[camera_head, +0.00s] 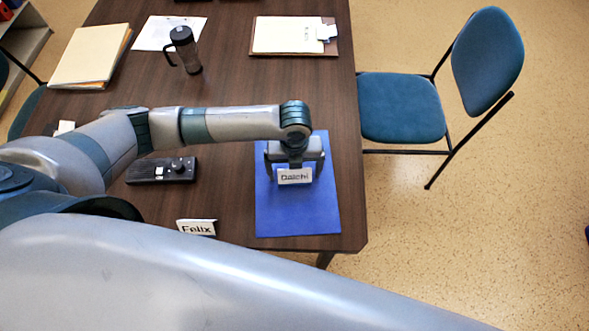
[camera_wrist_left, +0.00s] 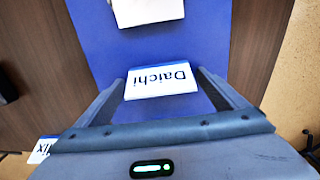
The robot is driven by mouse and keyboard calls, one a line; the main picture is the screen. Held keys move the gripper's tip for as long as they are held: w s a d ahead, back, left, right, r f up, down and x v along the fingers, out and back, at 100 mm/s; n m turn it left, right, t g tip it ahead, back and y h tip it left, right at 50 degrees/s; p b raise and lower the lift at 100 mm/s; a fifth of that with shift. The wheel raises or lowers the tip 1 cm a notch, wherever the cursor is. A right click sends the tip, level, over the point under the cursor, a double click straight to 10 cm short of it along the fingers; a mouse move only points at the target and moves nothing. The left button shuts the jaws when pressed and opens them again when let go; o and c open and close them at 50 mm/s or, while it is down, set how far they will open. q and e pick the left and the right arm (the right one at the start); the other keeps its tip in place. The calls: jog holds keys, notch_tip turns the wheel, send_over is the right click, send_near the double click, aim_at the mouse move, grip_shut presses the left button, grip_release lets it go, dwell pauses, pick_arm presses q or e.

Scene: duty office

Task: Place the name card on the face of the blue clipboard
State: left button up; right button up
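The white name card reading "Daichi" (camera_head: 295,177) is at the blue clipboard (camera_head: 300,220), right of its middle in neither direction by much. My left gripper (camera_head: 295,170) is over the clipboard, pointing down, with a finger at each short end of the card. In the left wrist view the card (camera_wrist_left: 161,81) lies between the fingertips, with almost no gap at its ends. I cannot tell whether the fingers press on it, or whether its base touches the clipboard. My left arm hides part of the clipboard's far end. My right gripper is out of view.
A second name card, "Felix" (camera_head: 197,227), stands left of the clipboard. A black device (camera_head: 161,170), a dark mug (camera_head: 186,50), folders (camera_head: 90,56) and a brown clipboard (camera_head: 292,37) are on the table. A white object (camera_wrist_left: 147,12) shows beyond the card. A chair (camera_head: 402,107) stands right.

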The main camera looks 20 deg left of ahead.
pick_arm(q)
notch_tip(320, 180, up, 11)
jog(key=b, duration=0.2)
jog(key=shift+b, duration=0.4)
jog(key=shift+r, duration=0.65)
